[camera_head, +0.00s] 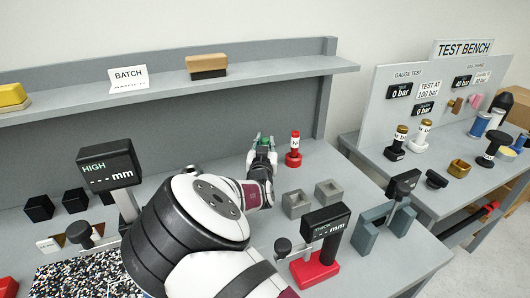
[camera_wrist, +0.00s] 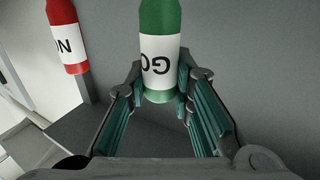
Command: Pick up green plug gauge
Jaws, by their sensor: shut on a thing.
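The green plug gauge (camera_wrist: 158,22) is a green cylinder with a white band marked GO, upside down in the wrist view. My gripper (camera_wrist: 158,90) has its two fingers on either side of the gauge's lower part and is shut on it. In the head view the green top (camera_head: 265,141) shows between the fingers of my gripper (camera_head: 262,150), near the back of the bench; the rest is hidden by the gripper. A red plug gauge (camera_wrist: 66,35) with a white label stands beside it. In the head view this red gauge (camera_head: 294,150) stands upright just to the right.
Two grey square holders (camera_head: 297,204) sit right of my arm. A black display gauge on a red base (camera_head: 315,268) and a blue-grey fixture (camera_head: 370,238) stand nearer. A shelf (camera_head: 280,68) runs behind, and a test bench (camera_head: 430,187) stands to the right.

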